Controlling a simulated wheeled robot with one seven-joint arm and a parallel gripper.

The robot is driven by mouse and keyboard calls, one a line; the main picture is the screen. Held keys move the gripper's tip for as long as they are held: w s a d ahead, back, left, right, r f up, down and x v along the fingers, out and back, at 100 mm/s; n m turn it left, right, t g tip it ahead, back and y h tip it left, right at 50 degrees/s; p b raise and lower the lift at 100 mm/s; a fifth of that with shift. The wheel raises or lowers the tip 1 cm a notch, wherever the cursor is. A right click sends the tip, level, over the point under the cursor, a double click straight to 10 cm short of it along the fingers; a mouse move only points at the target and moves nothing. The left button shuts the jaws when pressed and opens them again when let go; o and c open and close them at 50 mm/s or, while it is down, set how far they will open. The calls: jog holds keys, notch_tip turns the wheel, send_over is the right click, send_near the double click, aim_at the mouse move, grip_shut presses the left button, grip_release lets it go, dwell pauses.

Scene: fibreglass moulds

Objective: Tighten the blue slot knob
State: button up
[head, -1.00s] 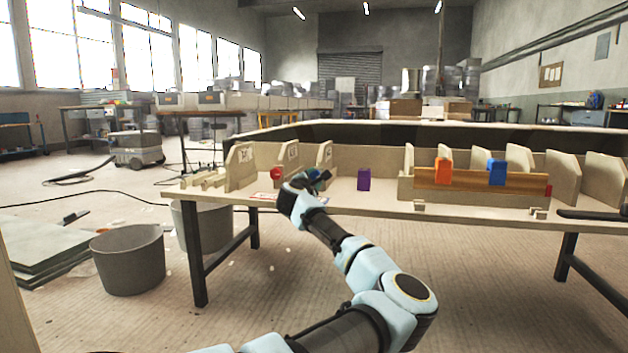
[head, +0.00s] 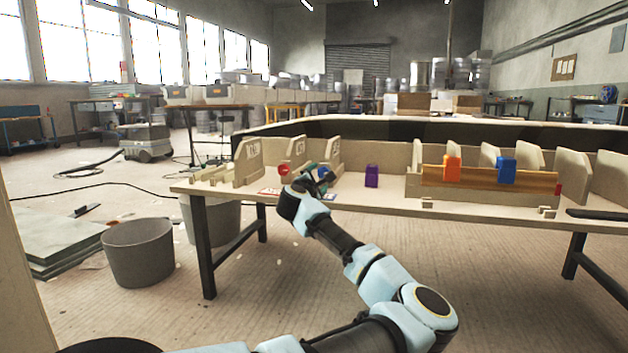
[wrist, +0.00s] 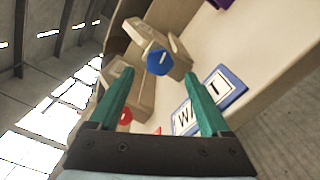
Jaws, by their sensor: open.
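The blue slot knob (wrist: 158,61) is a faceted blue knob on the edge of a pale wooden block in the wrist view. In the head view, a blue patch (head: 322,173) beside my fingers seems to be it, partly hidden. My gripper (wrist: 157,76) has its two teal fingers spread apart and empty. In the wrist view the knob appears between and just beyond the fingertips; whether they touch it I cannot tell. In the head view my gripper (head: 312,174) is at the left part of the bench, by the upright wooden pieces.
A red knob (head: 284,169) is on the neighbouring upright, left of my gripper. A purple block (head: 371,176) stands to the right. Farther right, orange (head: 452,168) and blue (head: 506,170) pieces sit on a wooden rail. A blue-edged letter card (wrist: 211,101) lies on the bench.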

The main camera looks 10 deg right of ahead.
jog(key=p+v, duration=0.1)
jog(key=v, duration=0.5)
jog(key=shift+s, duration=0.1)
